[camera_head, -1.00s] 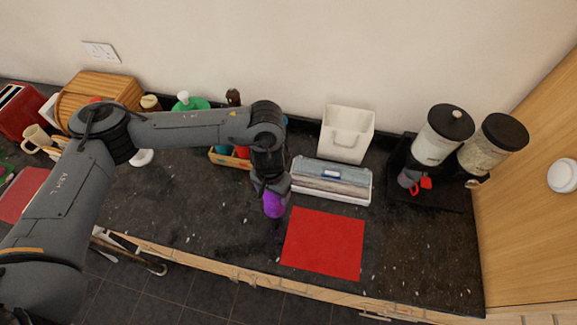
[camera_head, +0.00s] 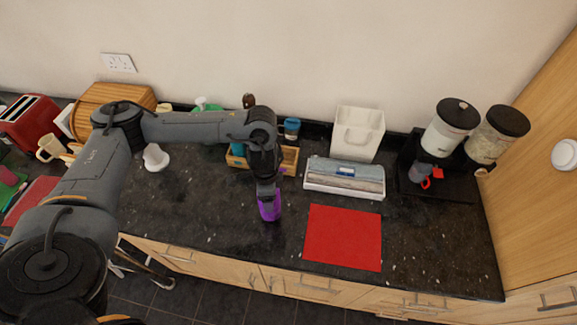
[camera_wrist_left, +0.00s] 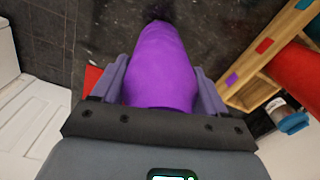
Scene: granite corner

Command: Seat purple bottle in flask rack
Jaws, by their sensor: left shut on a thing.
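My left gripper (camera_head: 268,191) is shut on the purple bottle (camera_head: 269,209) and holds it over the dark counter, left of the red mat. In the left wrist view the purple bottle (camera_wrist_left: 160,65) lies between the two fingers (camera_wrist_left: 160,85). The wooden flask rack (camera_head: 289,163) stands behind the gripper, partly hidden by my arm. In the left wrist view the rack (camera_wrist_left: 262,85) is at the right, apart from the bottle, with red, purple and blue marks on it and a red item (camera_wrist_left: 298,75) in it. My right gripper is not in view.
A blue-topped jar (camera_head: 291,127) stands behind the rack. A white box (camera_head: 345,178) with a grey top lies right of the rack, with a white bin (camera_head: 358,133) behind. The red mat (camera_head: 343,237) is flat at the front. The counter left of the bottle is clear.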

